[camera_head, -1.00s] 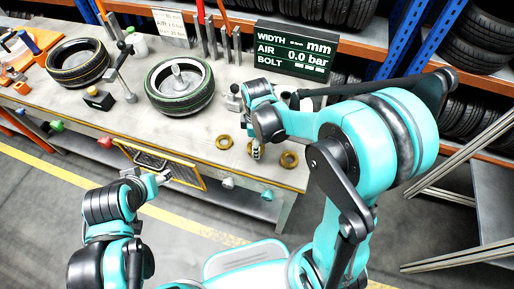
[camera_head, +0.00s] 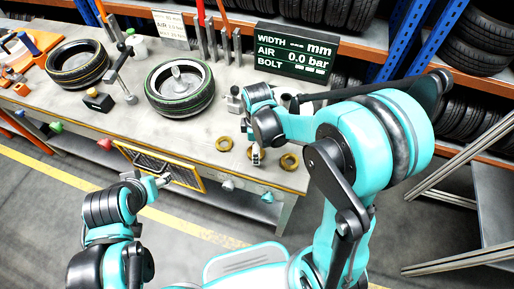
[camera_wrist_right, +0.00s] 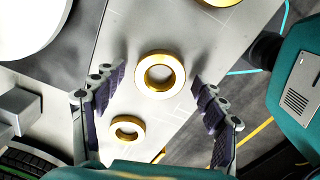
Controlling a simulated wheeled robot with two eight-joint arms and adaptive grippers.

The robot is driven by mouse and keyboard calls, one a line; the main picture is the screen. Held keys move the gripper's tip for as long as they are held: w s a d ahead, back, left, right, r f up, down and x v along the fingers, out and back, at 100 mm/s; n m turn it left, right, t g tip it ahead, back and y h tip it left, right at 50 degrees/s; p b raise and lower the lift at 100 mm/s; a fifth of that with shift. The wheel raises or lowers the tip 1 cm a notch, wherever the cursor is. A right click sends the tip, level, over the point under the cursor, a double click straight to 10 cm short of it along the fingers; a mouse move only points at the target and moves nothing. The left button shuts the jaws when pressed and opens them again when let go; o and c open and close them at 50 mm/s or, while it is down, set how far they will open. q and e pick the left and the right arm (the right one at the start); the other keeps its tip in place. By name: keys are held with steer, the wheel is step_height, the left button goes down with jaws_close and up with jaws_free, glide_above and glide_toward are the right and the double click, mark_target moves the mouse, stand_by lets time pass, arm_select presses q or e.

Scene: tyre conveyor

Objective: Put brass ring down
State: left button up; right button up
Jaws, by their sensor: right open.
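Several brass rings lie on the grey workbench (camera_head: 205,148). One brass ring (camera_head: 224,143) is left of my right gripper (camera_head: 257,158) in the head view, and another brass ring (camera_head: 289,161) is right of it. In the right wrist view, a brass ring (camera_wrist_right: 142,76) lies flat on the bench between the spread fingers of my right gripper (camera_wrist_right: 159,73), which is open with gaps on both sides. A smaller-looking ring (camera_wrist_right: 116,126) is below left, and part of another (camera_wrist_right: 222,2) shows at the top edge. My left gripper (camera_head: 163,181) is in front of the bench; its fingers are too small to judge.
A tyre (camera_head: 160,95) lies on the bench left of my right arm, with another tyre (camera_head: 62,68) farther left. A dark display (camera_head: 294,52) stands behind. The bench's front edge (camera_head: 240,182) is close to the rings.

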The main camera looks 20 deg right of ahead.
step_height(320, 180, up, 12)
steer(key=p, duration=0.4)
steer(key=s+d+r+m+t, duration=0.2)
steer(key=s+m+t, duration=0.1)
steer(key=s+m, duration=0.2)
steer(key=s+d+r+m+t, duration=0.2)
steer(key=s+m+t, duration=0.2)
steer(key=m, duration=0.5)
steer(key=shift+s+d+r, duration=0.15)
steer(key=shift+s+r, duration=0.2)
steer(key=shift+s, duration=0.25)
step_height(320, 180, down, 4)
steer(key=b, duration=0.4)
steer(key=shift+f+b, duration=0.15)
steer(key=shift+b, duration=0.25)
stand_by(1.6)
